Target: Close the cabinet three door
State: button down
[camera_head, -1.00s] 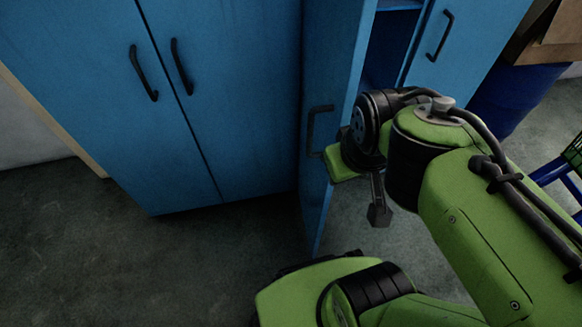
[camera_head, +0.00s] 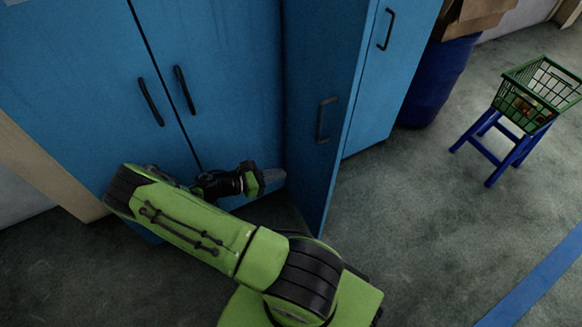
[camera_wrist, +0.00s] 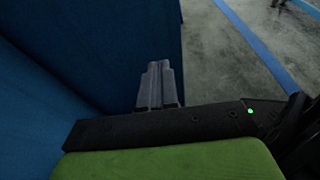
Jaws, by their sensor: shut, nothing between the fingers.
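An open blue cabinet door (camera_head: 310,110) with a dark handle (camera_head: 325,120) stands out from the cabinet in the middle of the head view. The cabinet it belongs to shows another blue door (camera_head: 385,75) to its right. My gripper (camera_head: 272,176) is shut and empty. I cannot tell whether the fingertips touch the door. In the wrist view the closed fingers (camera_wrist: 158,85) lie in front of a dark blue panel (camera_wrist: 100,50).
A blue cabinet with two closed doors (camera_head: 90,80) stands at left, close to my arm. A blue barrel (camera_head: 440,80) with a cardboard box (camera_head: 480,15) stands at right. A green basket (camera_head: 535,95) rests on a blue stool (camera_head: 500,145).

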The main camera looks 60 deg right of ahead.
aim_at(326, 162)
jog(key=b+x, duration=0.1)
jog(key=x, duration=0.3)
jog(key=b+x, duration=0.1)
jog(key=x, duration=0.4)
jog(key=b+x, duration=0.1)
jog(key=x, duration=0.3)
jog(key=shift+s+d+r, duration=0.4)
jog(key=shift+s+d, duration=0.05)
jog(key=shift+d, duration=0.15)
jog(key=shift+d, duration=0.1)
